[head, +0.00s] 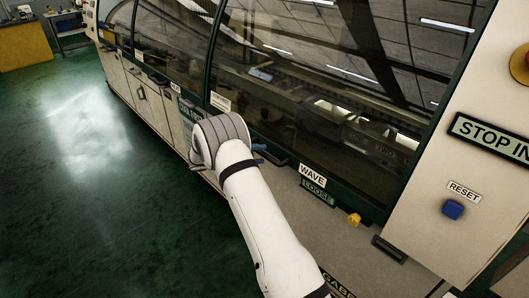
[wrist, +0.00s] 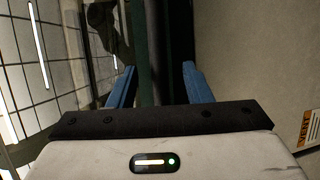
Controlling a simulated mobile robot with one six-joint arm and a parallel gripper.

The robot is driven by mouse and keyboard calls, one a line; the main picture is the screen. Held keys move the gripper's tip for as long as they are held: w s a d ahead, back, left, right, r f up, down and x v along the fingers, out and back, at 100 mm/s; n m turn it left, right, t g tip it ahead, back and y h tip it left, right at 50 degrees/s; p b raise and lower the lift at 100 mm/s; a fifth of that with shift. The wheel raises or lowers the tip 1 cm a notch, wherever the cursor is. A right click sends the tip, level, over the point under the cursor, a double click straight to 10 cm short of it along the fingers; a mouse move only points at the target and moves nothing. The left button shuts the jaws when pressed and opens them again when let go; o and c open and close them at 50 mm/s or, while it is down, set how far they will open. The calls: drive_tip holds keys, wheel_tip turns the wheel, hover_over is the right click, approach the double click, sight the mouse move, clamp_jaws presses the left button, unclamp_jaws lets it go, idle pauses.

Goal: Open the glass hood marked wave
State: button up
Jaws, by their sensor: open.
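The glass hood marked WAVE (head: 335,90) is a large dark pane in a green frame, and its lower edge rests down on the machine front. Its white WAVE label (head: 312,176) sits at the lower edge. A dark bar handle (head: 274,158) shows on that edge, partly hidden by my wrist. I cannot tell whether the fingers touch anything.
A green LOOSE label (head: 317,192) and a yellow knob (head: 354,219) are below the hood. A blue RESET button (head: 453,209) is on the right panel. Another glass hood (head: 170,40) stands to the left. The green floor (head: 80,150) at left is clear.

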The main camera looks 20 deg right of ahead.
drive_tip(key=shift+d+f, duration=0.25)
drive_tip(key=shift+d, duration=0.95)
clamp_jaws()
